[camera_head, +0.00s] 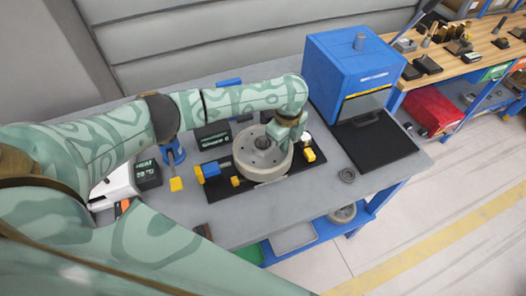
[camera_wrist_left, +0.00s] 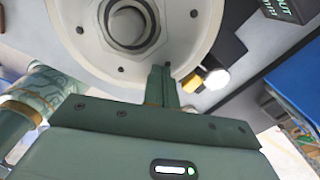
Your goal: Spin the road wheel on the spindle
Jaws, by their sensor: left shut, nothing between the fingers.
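My left gripper (camera_head: 297,146) is over the wheel's right side. In the left wrist view, the wheel (camera_wrist_left: 88,62) fills the top left, with its hub and spindle nut (camera_wrist_left: 128,22) visible and several small holes around them. The left fingers (camera_wrist_left: 161,75) are shut and empty, with their tips at the wheel's rim. I cannot tell whether they touch it. My right gripper is not in view.
A yellow-and-blue device (camera_head: 209,171) sits left of the wheel and a small yellow-topped part (camera_head: 309,156) right of it. A blue box machine (camera_head: 350,65) stands at the back right, with a black tray (camera_head: 385,150) before it. A small dark ring (camera_head: 347,175) lies on the bench.

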